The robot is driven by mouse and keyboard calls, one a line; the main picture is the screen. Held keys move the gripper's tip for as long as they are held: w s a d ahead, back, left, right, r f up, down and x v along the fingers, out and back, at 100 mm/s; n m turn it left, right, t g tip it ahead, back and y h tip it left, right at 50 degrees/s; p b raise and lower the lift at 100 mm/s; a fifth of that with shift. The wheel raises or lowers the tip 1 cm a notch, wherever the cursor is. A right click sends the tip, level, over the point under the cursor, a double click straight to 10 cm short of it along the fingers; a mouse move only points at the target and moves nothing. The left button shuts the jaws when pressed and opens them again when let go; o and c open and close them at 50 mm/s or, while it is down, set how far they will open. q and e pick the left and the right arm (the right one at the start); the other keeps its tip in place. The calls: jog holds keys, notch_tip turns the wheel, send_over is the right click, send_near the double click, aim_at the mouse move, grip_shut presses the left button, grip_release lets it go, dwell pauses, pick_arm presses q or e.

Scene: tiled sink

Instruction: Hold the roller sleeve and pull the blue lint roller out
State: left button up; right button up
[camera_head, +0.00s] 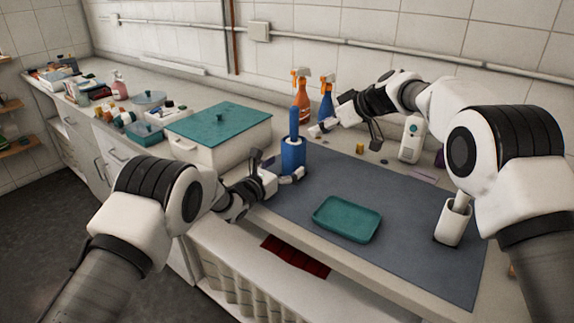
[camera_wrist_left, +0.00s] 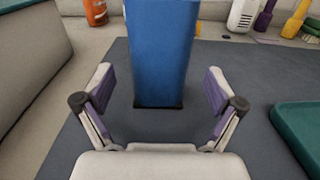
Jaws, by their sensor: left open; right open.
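The blue roller sleeve (camera_head: 293,157) stands upright on the grey mat, with the blue handle (camera_head: 294,122) of the lint roller upright out of its top. My left gripper (camera_head: 276,169) is open low at the sleeve, its fingers on either side. In the left wrist view the sleeve (camera_wrist_left: 160,50) fills the gap ahead of the open left gripper (camera_wrist_left: 158,75), with visible space on both sides. My right gripper (camera_head: 346,138) is open and empty, to the right of the handle and at about its height in the picture, apart from it.
A teal tray (camera_head: 347,219) lies on the mat (camera_head: 408,244). A white holder (camera_head: 451,224) stands at right. Orange (camera_head: 302,100) and blue (camera_head: 326,98) spray bottles and a white bottle (camera_head: 411,140) stand behind. A teal-lidded box (camera_head: 218,129) is at left.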

pick_arm(q)
jog(key=shift+x, duration=1.1)
jog(key=c, duration=1.4)
